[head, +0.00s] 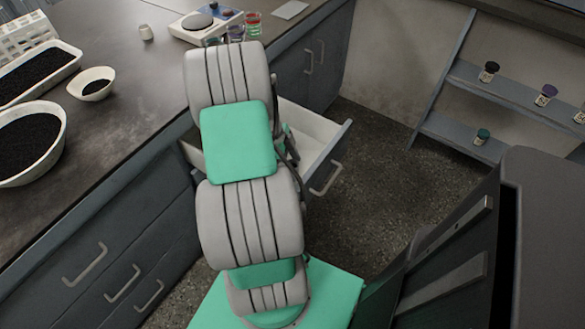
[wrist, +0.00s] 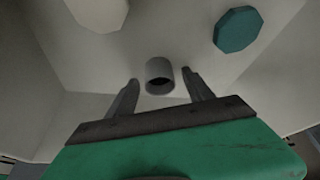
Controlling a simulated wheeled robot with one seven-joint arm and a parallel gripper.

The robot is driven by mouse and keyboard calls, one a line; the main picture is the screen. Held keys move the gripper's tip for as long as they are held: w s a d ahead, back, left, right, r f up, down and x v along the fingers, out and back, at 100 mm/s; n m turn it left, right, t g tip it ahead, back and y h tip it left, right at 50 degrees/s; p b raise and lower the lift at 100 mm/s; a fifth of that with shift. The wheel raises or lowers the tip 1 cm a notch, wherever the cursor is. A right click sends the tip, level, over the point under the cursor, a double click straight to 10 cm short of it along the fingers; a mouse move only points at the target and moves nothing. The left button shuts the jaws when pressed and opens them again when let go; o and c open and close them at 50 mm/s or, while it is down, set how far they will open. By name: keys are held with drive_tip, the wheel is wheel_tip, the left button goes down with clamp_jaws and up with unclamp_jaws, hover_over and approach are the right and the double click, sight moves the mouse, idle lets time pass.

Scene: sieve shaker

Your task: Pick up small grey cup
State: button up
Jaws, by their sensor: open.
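The small grey cup (wrist: 159,76) shows in the wrist view inside a pale drawer, just beyond my fingertips and roughly centred between them. Its dark opening faces toward my camera. My gripper (wrist: 158,84) is open, with one finger on each side of the cup's near end and nothing held. I cannot tell whether the fingers are level with the cup's walls. In the head view my arm hides the gripper and the cup; the open drawer (head: 312,136) shows beside my arm.
In the drawer, a teal faceted object (wrist: 238,30) lies to the right and a pale round object (wrist: 98,12) to the left. On the counter (head: 130,100) stand bowls of dark grains and a scale (head: 207,22). A shelf (head: 515,92) with small jars is at right.

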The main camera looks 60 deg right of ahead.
drive_tip(key=shift+c, duration=0.3)
drive_tip(key=shift+w, duration=0.1)
clamp_jaws()
